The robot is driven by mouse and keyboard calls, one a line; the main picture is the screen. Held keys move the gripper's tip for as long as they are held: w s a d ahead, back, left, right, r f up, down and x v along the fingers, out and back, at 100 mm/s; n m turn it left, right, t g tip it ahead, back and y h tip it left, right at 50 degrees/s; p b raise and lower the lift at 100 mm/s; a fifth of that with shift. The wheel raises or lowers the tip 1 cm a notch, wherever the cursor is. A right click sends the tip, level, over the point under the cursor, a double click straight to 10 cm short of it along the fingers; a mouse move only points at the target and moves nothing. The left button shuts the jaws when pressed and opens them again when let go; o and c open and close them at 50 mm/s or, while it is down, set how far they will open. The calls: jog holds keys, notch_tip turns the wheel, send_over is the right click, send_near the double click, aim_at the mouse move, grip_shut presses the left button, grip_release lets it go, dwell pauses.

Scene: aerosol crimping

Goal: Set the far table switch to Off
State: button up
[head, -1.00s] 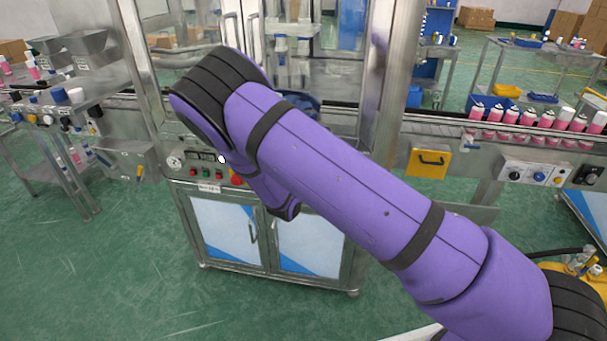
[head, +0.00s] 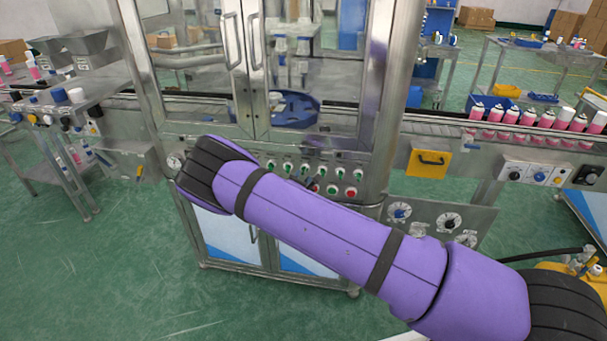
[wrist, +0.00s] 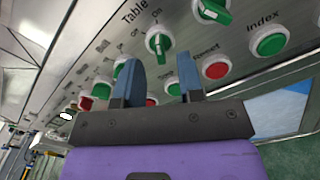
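The control panel (head: 325,172) on the machine front carries a row of green rotary switches, small in the head view. In the wrist view, a green switch (wrist: 159,41) sits near the printed word "Table", with small Off and On marks around it. Its handle stands roughly upright in the picture; which mark it points to is unclear. My gripper (wrist: 161,75) is open and empty, its two blue-grey fingers apart, just below this switch in the picture and not visibly touching it. In the head view my purple arm crosses in front of the panel and hides part of it.
Close by are another green switch (wrist: 212,10), a green Index button (wrist: 270,41) and a red button (wrist: 216,68). Glass doors with metal handles (head: 255,42) rise above the panel. A conveyor with pink cans (head: 510,116) runs to the right.

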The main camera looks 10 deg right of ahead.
aim_at(303, 173)
jog(key=shift+x, duration=1.65)
grip_shut()
jog(key=shift+n, duration=0.3)
jog(key=n, duration=0.5)
jog(key=shift+n, duration=0.3)
jog(key=n, duration=0.5)
jog(key=shift+n, duration=0.3)
